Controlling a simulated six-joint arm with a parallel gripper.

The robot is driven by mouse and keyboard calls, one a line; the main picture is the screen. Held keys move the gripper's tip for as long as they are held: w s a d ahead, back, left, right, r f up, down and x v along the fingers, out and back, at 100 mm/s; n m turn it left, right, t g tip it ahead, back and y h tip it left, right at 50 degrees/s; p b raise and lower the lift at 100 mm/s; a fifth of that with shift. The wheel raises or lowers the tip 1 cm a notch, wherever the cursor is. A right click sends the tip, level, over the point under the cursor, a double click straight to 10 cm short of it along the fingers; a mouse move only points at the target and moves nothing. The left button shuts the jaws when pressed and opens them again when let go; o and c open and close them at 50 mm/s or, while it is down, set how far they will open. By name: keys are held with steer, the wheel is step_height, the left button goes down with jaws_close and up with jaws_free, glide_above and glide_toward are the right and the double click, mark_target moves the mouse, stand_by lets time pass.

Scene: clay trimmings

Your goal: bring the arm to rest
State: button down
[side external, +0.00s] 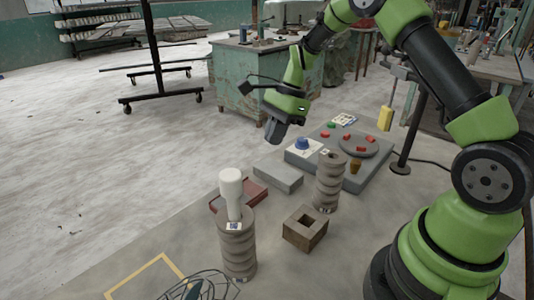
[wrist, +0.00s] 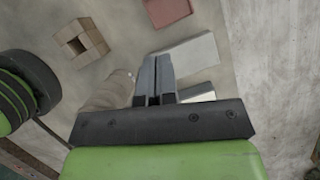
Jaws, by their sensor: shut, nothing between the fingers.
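My gripper (side external: 273,137) hangs in the air above the far side of the work table, above and behind the grey block (side external: 278,177). In the wrist view its two fingers (wrist: 155,62) lie together with nothing between them. It appears clear of the things below. My arm reaches in from the right, bent at the elbow.
Ribbed columns (side external: 328,182) and (side external: 239,250) stand on the table; the nearer bears a white mallet-like object (side external: 232,193). A square hollow block (side external: 304,229), a dark red tray (side external: 255,190) and a grey platform (side external: 372,170) with red pieces are nearby.

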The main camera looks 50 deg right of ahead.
steer(key=s+a+r+n+t+h, duration=0.1)
steer(key=s+a+r+n, duration=0.25)
steer(key=r, duration=0.35)
steer(key=s+a+r+n+t+h, duration=0.15)
steer(key=s+r+n, duration=0.25)
steer(key=r, duration=0.4)
steer(key=s+a+r+n+t, duration=0.1)
steer(key=s+a+n, duration=0.1)
steer(key=s+n, duration=0.2)
steer(key=s+a+r+n+t, duration=0.1)
steer(key=s+n, duration=0.4)
steer(key=s, duration=0.5)
steer(key=shift+s+a+r+t, duration=0.4)
steer(key=shift+a+t, duration=0.1)
steer(key=shift+t, duration=0.25)
steer(key=shift+n, duration=0.25)
